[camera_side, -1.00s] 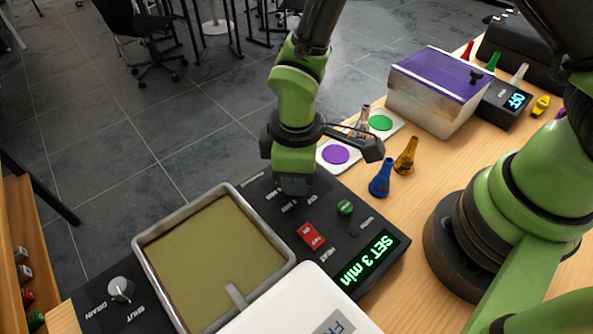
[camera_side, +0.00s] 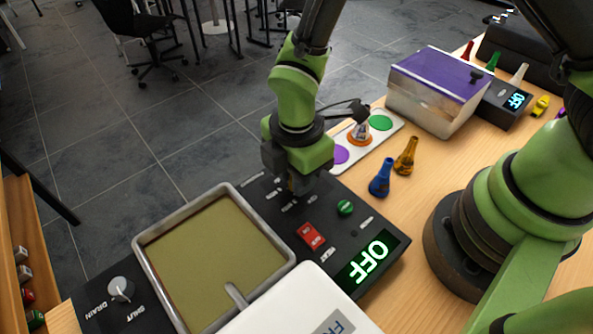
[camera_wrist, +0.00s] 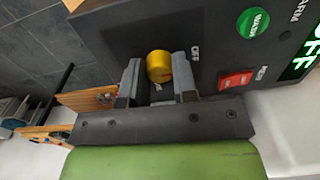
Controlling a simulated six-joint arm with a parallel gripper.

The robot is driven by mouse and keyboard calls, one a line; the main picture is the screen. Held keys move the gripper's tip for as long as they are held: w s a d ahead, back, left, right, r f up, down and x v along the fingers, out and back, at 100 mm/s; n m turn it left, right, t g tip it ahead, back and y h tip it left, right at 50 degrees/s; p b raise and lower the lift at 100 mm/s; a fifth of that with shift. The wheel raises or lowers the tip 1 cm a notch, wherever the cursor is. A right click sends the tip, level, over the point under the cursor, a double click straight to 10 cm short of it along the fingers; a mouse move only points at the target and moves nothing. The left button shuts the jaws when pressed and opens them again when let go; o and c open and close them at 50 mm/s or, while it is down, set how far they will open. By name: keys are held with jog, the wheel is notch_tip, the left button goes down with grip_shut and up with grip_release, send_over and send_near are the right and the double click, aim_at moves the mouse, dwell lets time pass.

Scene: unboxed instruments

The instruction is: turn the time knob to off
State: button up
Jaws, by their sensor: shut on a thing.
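The time knob is a yellow round knob (camera_wrist: 159,66) on the dark control panel, seen in the wrist view between my gripper's two fingers. My gripper (camera_wrist: 160,84) is shut on it. The word OFF is printed on the panel just right of the knob. In the side view my gripper (camera_side: 300,190) points down at the panel (camera_side: 268,200) and hides the knob. The green display (camera_side: 372,258) reads OFF.
A red rocker switch (camera_side: 310,235) and a green button (camera_side: 345,207) sit near my gripper on the panel. The metal-rimmed bath (camera_side: 146,262) lies to the left. Blue (camera_side: 381,178) and amber (camera_side: 406,155) flasks stand to the right.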

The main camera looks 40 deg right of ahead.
jog(key=shift+n, duration=0.3)
jog(key=o, duration=0.9)
notch_tip(320, 180, up, 10)
jog(key=shift+f, duration=0.1)
dwell(0.3)
jog(key=s+d+r+m+t, duration=0.2)
jog(key=s+d+r+m, duration=0.2)
jog(key=m, duration=0.3)
jog(key=s+d+r+m+t+y, duration=0.1)
jog(key=s+d+r+m+t, duration=0.1)
jog(key=r+m, duration=0.5)
jog(key=s+d+r+m+t+y, duration=0.1)
jog(key=s+d+r+m+t, duration=0.2)
jog(key=s+d+r+m, duration=0.2)
jog(key=shift+s+d+r+m, duration=0.2)
jog(key=shift+d+m, duration=0.15)
jog(key=shift+m, duration=0.45)
jog(key=shift+s+d+r+m, duration=0.15)
jog(key=shift+d+m, duration=0.15)
jog(key=shift+m, duration=0.5)
